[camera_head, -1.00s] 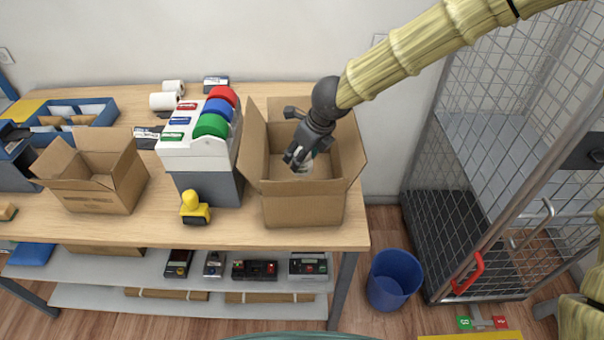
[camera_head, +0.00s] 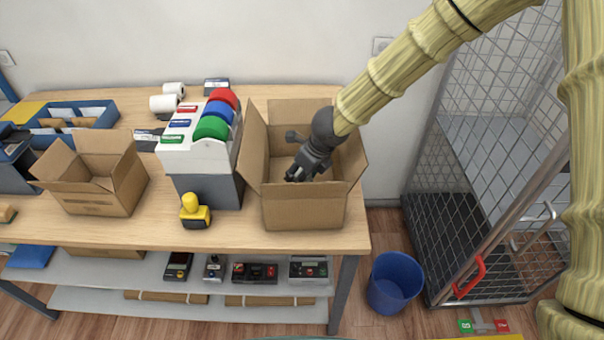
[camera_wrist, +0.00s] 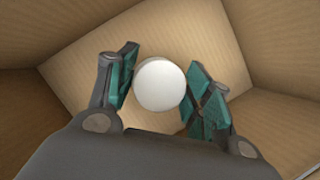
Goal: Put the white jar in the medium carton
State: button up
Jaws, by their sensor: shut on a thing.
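The white jar (camera_wrist: 160,85) shows in the wrist view as a round white top between the two teal-padded fingers of my gripper (camera_wrist: 162,92). My gripper is shut on it. In the head view my gripper (camera_head: 297,176) reaches down inside the open carton at the right end of the counter (camera_head: 303,212); the jar is hidden there by the gripper and carton wall. The carton's flaps stand open, and its walls surround the jar in the wrist view. I cannot tell whether the jar touches the carton floor. A smaller open carton (camera_head: 105,197) stands at the left.
A tape dispenser with coloured rolls (camera_head: 200,150) stands close left of the right carton. A yellow-and-black stamp (camera_head: 195,212) sits before it. A wire cage trolley (camera_head: 480,150) and a blue bin (camera_head: 393,282) are to the right. Wall space lies behind the counter.

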jog(key=shift+f, duration=0.2)
jog(key=o, duration=1.1)
jog(key=shift+r, duration=0.1)
jog(key=shift+v, duration=6.1)
